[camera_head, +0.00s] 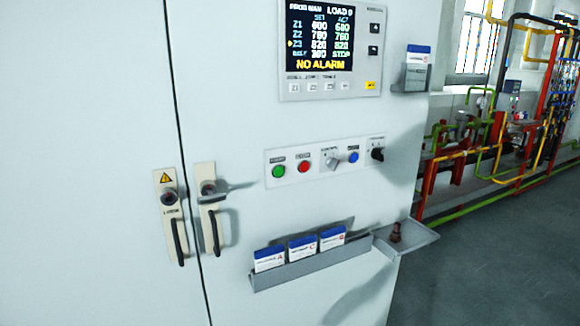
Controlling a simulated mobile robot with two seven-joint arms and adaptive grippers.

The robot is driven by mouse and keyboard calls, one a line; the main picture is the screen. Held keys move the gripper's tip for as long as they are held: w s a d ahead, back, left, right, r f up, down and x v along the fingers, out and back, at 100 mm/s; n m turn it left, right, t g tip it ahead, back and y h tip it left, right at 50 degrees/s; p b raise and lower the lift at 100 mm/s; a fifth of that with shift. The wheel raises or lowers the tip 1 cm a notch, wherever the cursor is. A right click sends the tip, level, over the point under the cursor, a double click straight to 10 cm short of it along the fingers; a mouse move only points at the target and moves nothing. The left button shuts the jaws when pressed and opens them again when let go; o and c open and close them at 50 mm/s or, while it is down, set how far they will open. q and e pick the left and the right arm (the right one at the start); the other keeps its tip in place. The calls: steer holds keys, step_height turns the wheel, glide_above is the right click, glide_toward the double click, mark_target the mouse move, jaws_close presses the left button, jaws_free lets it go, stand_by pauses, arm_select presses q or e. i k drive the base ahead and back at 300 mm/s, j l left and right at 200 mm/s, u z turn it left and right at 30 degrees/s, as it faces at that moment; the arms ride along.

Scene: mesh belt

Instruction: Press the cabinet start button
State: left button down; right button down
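A white cabinet (100,90) fills the left and middle of the head view. A button panel (317,166) on its front carries a green button (278,171) at the left end, labelled in small text that I cannot read for sure. Beside it are a red button (304,167), a grey selector (330,162), a blue button (353,157) and a black knob (377,154). The display (331,40) above reads "STOP" and "NO ALARM". Neither of my grippers is in view.
Two door handles (171,222) sit left of the panel; a grey lever (235,187) juts toward the green button. Below, a rack (310,268) holds cards beside a small shelf (418,238). A card holder (416,78) is at upper right. Pipes (500,150) stand behind open floor.

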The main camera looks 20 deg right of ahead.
mark_target(278, 172)
steer(key=i+l, duration=0.1)
steer(key=l, duration=0.3)
steer(key=i+l, duration=0.1)
steer(key=l, duration=0.25)
steer(key=i+l, duration=0.15)
steer(key=l, duration=0.25)
steer(key=i+l, duration=0.1)
steer(key=l, duration=0.25)
